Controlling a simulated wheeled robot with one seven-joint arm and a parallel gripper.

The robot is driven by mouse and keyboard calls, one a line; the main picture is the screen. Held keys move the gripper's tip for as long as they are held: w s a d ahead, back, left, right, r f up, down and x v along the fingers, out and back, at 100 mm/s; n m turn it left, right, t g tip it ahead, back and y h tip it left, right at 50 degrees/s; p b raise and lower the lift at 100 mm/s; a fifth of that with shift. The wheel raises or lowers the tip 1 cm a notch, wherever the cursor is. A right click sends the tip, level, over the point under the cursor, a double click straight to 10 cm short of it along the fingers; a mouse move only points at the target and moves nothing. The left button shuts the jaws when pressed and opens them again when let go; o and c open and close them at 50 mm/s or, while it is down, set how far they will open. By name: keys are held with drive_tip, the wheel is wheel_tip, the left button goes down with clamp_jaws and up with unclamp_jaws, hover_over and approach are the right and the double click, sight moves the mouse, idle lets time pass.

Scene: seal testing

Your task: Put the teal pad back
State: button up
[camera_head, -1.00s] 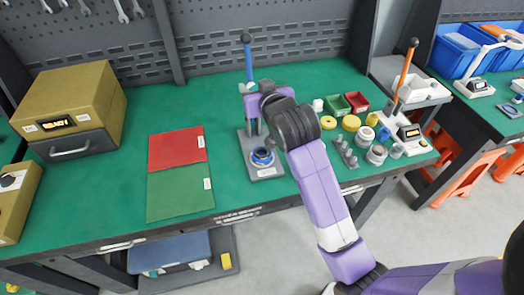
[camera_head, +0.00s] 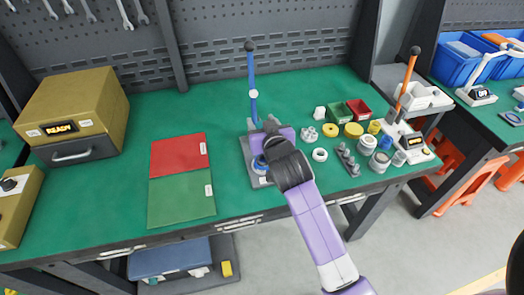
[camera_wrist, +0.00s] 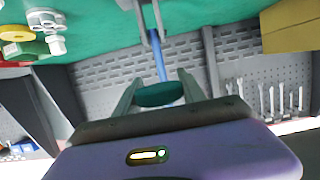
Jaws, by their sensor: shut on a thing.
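In the wrist view the teal pad (camera_wrist: 160,94) is a round, dark teal-topped piece between the two fingers of my gripper (camera_wrist: 158,86). The gripper is shut on it. In the head view my gripper (camera_head: 270,128) is at the press with the blue lever (camera_head: 252,80), over or just in front of its grey base. The pad is hidden there behind my wrist. The blue round seat (camera_head: 259,163) on the press base is mostly covered by my wrist. I cannot tell the pad's height above it.
Red (camera_head: 179,154) and green (camera_head: 180,200) mats lie left of the press. A yellow box (camera_head: 75,105) with a READY display stands further left. To the right are a white ring (camera_head: 320,155), yellow discs, small bins, a peg rack (camera_head: 348,160) and an orange-lever press (camera_head: 405,85).

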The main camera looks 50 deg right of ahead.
wheel_tip(320, 180, down, 12)
drive_tip(key=shift+r, duration=0.15)
idle(0.3)
drive_tip(key=shift+f+b, duration=0.25)
drive_tip(key=shift+b, duration=0.25)
drive_tip(key=o, duration=1.5)
drive_tip(key=shift+r, duration=0.1)
drive_tip(key=shift+p, duration=0.3)
